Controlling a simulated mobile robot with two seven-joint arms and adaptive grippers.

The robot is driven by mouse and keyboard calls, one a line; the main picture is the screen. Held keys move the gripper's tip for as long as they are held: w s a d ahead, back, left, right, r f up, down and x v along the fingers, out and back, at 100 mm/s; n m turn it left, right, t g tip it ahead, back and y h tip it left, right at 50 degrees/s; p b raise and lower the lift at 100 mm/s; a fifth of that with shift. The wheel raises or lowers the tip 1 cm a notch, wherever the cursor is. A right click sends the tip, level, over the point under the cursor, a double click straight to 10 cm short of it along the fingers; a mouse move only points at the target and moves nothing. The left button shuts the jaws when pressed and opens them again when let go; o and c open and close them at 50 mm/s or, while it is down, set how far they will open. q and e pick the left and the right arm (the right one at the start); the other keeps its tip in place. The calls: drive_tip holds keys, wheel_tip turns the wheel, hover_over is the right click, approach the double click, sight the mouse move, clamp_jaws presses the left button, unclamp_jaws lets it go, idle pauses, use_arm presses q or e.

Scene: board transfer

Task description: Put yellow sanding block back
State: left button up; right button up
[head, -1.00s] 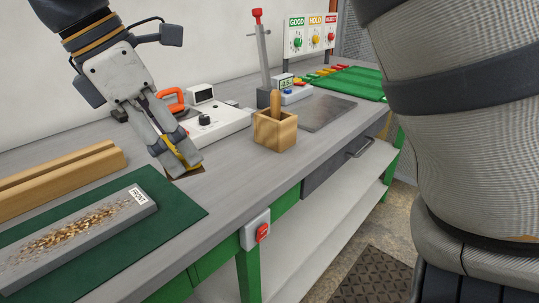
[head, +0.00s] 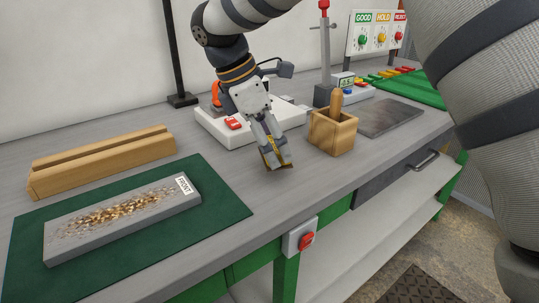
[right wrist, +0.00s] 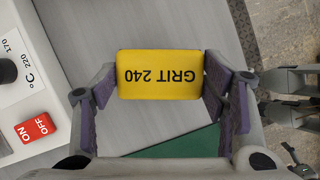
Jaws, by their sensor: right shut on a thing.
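The yellow sanding block (right wrist: 160,75) shows large in the right wrist view, lettered GRIT 240, upside down there. My right gripper (head: 276,157) is shut on it, with purple finger pads at its two ends. In the head view, only slivers of yellow and a dark lower edge show between the fingers. The gripper points down over the bare grey bench, in front of the white heater unit and left of the wooden box. I cannot tell whether the block touches the bench. Grey parts at the right edge of the wrist view may be my left gripper.
The wooden box (head: 332,132) holds a wooden-handled tool. The white heater unit (head: 212,128) stands behind. At left lie a green mat (head: 225,208), a grey board marked FRONT (head: 70,245) and wooden rails (head: 105,160). A red-button box (head: 300,238) sits on the bench's front edge.

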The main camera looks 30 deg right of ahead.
drive_tip(key=shift+w+d+f, duration=0.1)
drive_tip(key=shift+f, duration=1.7)
drive_tip(key=o, duration=1)
drive_tip(key=v, duration=1.2)
drive_tip(key=shift+r+b, duration=0.2)
drive_tip(key=shift+b, duration=0.25)
